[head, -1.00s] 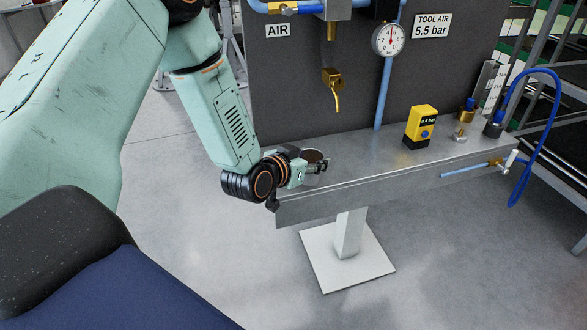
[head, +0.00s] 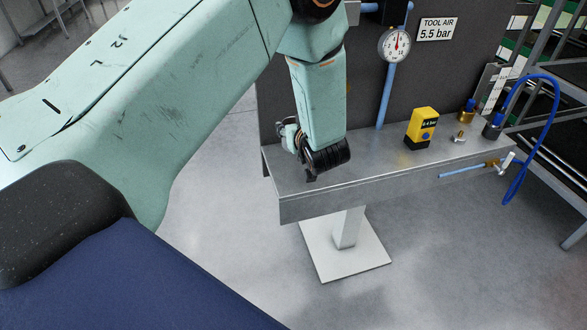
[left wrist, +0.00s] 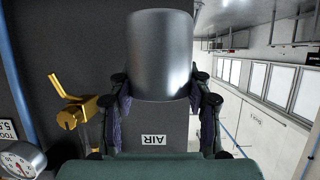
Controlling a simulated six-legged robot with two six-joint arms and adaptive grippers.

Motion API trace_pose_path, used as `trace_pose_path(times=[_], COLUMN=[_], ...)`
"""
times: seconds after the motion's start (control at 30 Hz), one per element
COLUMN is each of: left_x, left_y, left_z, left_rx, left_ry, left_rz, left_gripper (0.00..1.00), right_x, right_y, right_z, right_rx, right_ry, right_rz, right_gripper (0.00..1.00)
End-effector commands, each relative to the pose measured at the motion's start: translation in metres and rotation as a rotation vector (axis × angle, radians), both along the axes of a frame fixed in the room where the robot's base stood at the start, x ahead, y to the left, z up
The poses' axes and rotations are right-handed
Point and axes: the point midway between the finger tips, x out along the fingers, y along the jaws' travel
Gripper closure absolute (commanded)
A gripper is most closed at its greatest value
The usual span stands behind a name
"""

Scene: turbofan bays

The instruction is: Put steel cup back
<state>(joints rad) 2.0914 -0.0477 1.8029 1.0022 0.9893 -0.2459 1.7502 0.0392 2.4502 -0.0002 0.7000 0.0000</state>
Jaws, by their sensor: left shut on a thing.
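The steel cup (left wrist: 160,55) is a smooth grey cylinder in the left wrist view. It sits between the two fingers of my left gripper (left wrist: 162,98), which is shut on it. In the head view my left gripper (head: 287,136) is mostly hidden behind its own forearm and wrist, over the left end of the metal bench (head: 380,170). The cup cannot be made out there, so I cannot tell its height above the bench or its tilt. My right gripper is not in view.
A yellow and black gauge box (head: 422,128) and brass fittings (head: 466,113) stand on the bench's right part. A dial gauge (head: 395,45) and blue pipe (head: 386,95) are on the dark panel behind. A brass tap (left wrist: 75,103) shows beside the cup. The bench middle is clear.

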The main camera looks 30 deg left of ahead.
Motion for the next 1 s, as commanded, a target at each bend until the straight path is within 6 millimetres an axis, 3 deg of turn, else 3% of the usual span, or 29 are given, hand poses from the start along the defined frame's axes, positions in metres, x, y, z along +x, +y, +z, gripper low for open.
trace_pose_path(times=[0.2, 0.6, 1.0], left_x=[-0.001, -0.001, 0.000], left_y=[0.000, 0.000, 0.000], left_z=[-0.042, -0.088, -0.097], left_rx=[0.000, 0.000, 0.000], left_ry=[0.004, 0.003, 0.000], left_rz=[0.002, 0.001, 0.001], left_gripper=[0.90, 0.90, 0.90], right_x=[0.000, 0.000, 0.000], right_y=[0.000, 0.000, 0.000], right_z=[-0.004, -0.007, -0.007], right_rx=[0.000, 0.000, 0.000], right_ry=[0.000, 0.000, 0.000], right_rz=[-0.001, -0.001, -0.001], right_gripper=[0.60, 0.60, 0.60])
